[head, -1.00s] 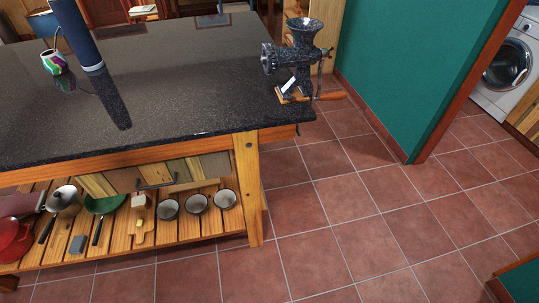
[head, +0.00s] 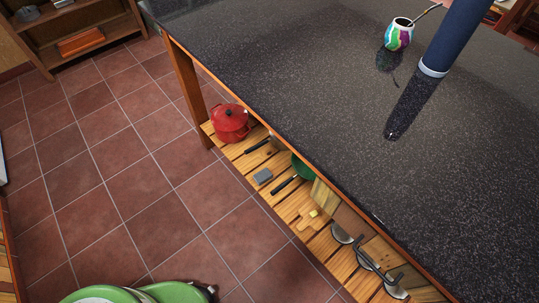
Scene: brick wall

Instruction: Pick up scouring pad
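A small grey block (head: 263,176), which looks like the scouring pad, lies on the slatted wooden lower shelf (head: 234,152) of the island. It sits near the shelf's front edge, below the black worktop. A black pan handle lies to its right and another a little behind it; the block appears apart from both. Its top and front are in plain sight. My gripper is not in view, so its state and its place relative to the block do not show.
A red pot (head: 230,122) stands at the shelf's far end by the table leg (head: 188,88). A green pan (head: 302,167) is beside the block. The black worktop (head: 290,80) overhangs the shelf. Tiled floor (head: 150,170) in front is clear.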

